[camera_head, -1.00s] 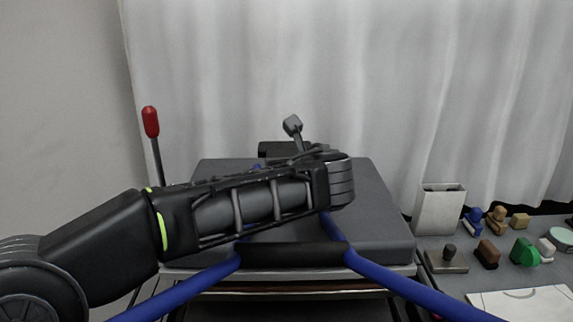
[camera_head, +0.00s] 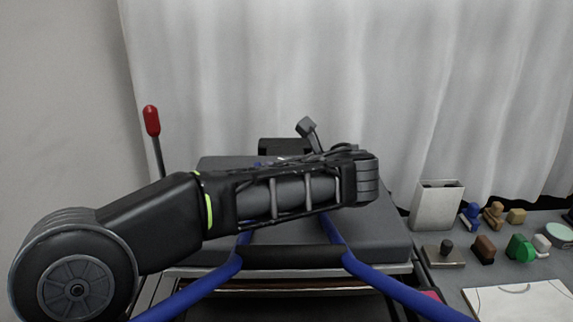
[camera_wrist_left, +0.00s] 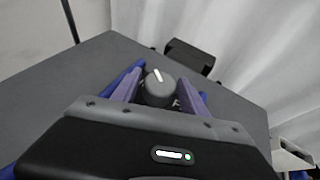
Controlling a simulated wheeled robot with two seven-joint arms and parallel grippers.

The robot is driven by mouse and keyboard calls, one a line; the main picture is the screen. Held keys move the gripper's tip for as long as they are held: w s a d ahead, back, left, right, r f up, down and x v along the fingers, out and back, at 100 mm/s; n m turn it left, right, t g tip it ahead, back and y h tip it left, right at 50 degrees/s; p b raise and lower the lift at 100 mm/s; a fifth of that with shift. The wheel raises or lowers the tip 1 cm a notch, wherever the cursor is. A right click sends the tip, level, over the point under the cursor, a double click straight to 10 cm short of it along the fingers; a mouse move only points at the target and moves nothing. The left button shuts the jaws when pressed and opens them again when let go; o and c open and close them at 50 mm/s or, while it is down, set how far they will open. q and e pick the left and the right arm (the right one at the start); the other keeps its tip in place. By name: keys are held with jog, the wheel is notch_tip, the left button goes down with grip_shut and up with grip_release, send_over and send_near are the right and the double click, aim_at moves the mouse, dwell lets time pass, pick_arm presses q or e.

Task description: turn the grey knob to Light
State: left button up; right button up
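The grey knob (camera_wrist_left: 158,90) shows in the left wrist view, round with a white pointer line that leans slightly left of straight up. Dark lettering beside it is mostly covered and cannot be read. My left gripper (camera_wrist_left: 160,88) has its two purple-blue fingers apart, one on each side of the knob. I cannot tell whether the fingers touch it. In the head view my left arm lies across the machine's grey top (camera_head: 385,225) and hides the knob and the gripper. My right gripper is not in view.
A red-tipped lever (camera_head: 152,122) stands at the left. Blue bars (camera_head: 395,285) cross the machine's front. A black block (camera_head: 285,147) sits at its back edge. On the right table are a white bin (camera_head: 437,207), several stamps and a white sheet (camera_head: 520,300).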

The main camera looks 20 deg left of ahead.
pick_arm(q)
jog(key=shift+o, duration=0.9)
jog(key=shift+r, duration=0.15)
notch_tip(320, 180, up, 10)
jog(key=p, duration=0.3)
